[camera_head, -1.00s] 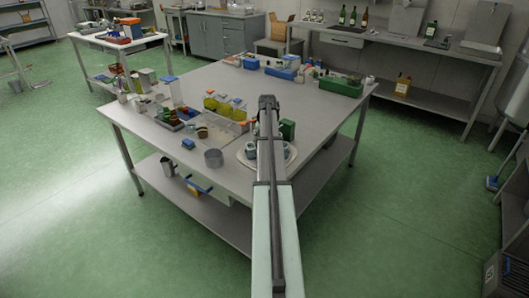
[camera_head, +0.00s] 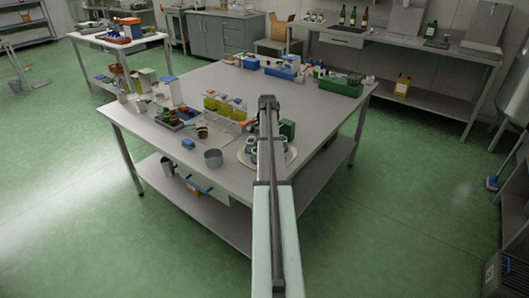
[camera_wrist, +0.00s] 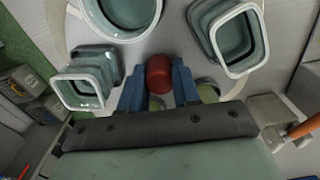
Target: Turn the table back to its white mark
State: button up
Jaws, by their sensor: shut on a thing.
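The turntable (camera_head: 242,158) is a pale round disc on the near right part of the workbench, partly hidden behind my arm. In the wrist view its light surface (camera_wrist: 172,38) carries a round glass-like vessel (camera_wrist: 122,12) and two square-mouthed ones, at right (camera_wrist: 230,38) and left (camera_wrist: 84,82). A red rounded knob (camera_wrist: 158,72) stands between my blue fingertips. My gripper (camera_wrist: 158,88) is shut on this knob; in the head view my gripper (camera_head: 268,104) reaches over the disc. I cannot make out the white mark.
A green box (camera_head: 287,129) stands close behind the disc.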

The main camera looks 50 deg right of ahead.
jog(key=shift+m, duration=0.4)
dwell(0.4)
jog(key=o, duration=0.7)
jog(key=shift+r, duration=4)
